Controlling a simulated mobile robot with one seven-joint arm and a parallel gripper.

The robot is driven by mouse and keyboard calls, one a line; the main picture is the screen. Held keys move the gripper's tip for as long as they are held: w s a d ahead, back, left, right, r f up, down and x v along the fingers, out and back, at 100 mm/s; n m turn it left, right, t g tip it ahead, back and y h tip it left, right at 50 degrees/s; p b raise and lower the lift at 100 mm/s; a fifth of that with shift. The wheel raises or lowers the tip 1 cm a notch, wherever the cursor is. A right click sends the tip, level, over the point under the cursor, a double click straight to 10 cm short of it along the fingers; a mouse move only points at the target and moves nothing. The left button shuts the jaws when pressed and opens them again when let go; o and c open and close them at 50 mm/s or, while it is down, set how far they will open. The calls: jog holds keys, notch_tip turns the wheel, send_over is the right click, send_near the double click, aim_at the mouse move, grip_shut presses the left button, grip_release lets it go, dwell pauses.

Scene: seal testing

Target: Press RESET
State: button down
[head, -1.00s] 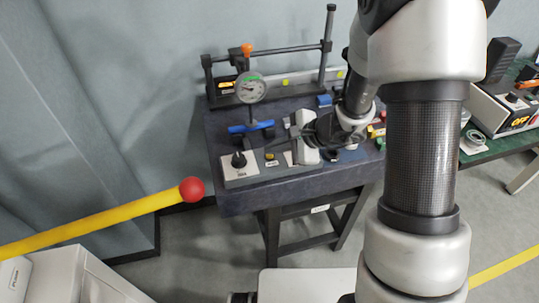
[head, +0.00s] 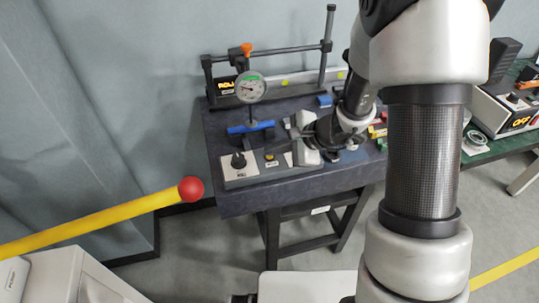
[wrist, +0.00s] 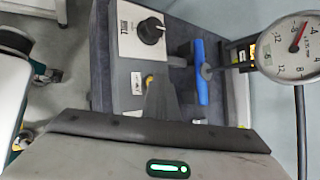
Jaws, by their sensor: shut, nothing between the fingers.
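A small yellow button (head: 270,157) sits on the grey control panel (head: 292,160), right of the black knob (head: 239,160). Its label is too small to read. The button also shows in the wrist view (wrist: 149,79), just at the tip of my gripper. My gripper (wrist: 157,82) is shut with nothing in it; its dark fingers point at the panel beside the button. I cannot tell whether they touch it. In the head view the pale body of my gripper (head: 306,144) is above the right part of the panel.
A round dial gauge (head: 251,88) with a blue bar (head: 250,127) stands behind the panel. A black frame (head: 265,65) with an orange-lit display spans the back of the dark table (head: 240,203). A yellow pole with a red ball (head: 191,189) sticks out at the left.

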aim_at(274, 159)
jog(key=shift+r+p, duration=0.3)
jog(key=shift+r, duration=0.45)
notch_tip(274, 159, up, 5)
jog(key=p, duration=0.3)
dwell(0.8)
